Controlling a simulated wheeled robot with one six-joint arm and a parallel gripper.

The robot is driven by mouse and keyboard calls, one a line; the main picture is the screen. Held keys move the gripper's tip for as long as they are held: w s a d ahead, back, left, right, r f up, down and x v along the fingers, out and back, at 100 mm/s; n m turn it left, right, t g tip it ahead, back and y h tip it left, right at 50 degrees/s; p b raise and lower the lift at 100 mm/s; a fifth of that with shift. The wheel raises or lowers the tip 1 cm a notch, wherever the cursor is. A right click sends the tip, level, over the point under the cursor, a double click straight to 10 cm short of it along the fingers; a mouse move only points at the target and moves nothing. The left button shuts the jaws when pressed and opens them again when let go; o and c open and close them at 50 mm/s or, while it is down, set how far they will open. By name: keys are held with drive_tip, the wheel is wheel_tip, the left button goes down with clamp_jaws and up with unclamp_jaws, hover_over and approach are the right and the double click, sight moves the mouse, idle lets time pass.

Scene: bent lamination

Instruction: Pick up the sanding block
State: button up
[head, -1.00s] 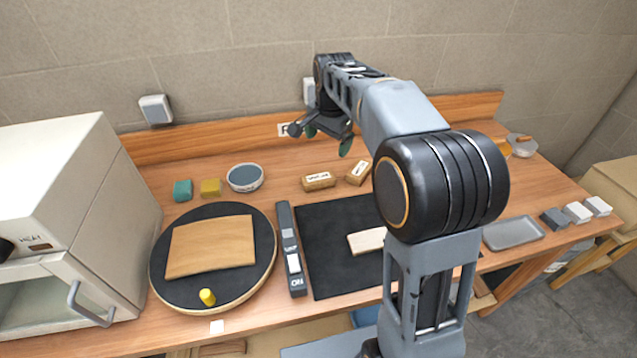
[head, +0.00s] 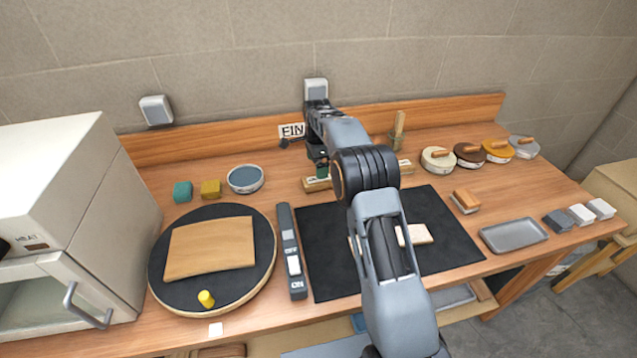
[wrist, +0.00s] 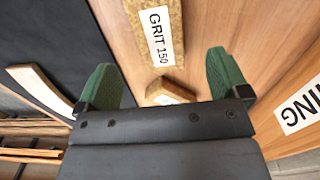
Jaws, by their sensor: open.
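A tan cork-like block labelled GRIT 150 (wrist: 176,22) lies on the bench in the wrist view, ahead of and between my fingertips. A second tan block (wrist: 168,92) shows partly behind my gripper body. In the head view, a labelled block (head: 316,184) sits just below my gripper, and another (head: 406,166) shows right of my arm; my arm hides the space between them. My gripper (wrist: 162,62) has two green fingers spread apart with nothing held. In the head view it (head: 318,160) hangs over the back of the bench, apart from the blocks.
A wooden-topped block (head: 466,200) lies right of the black mat (head: 325,265). Several round lidded tins (head: 438,159) stand at the back right. A grey tray (head: 513,233) is at the right. A round turntable (head: 190,290) with a bent wooden sheet (head: 210,247) is left.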

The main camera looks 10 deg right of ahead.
sight(319, 182)
drive_tip(key=shift+a+f+p, duration=0.15)
drive_tip(key=shift+f+p, duration=0.65)
drive_tip(key=shift+f, duration=2.6)
drive_tip(key=shift+s, duration=0.1)
drive_tip(key=c, duration=1)
drive_tip(key=shift+r, duration=0.1)
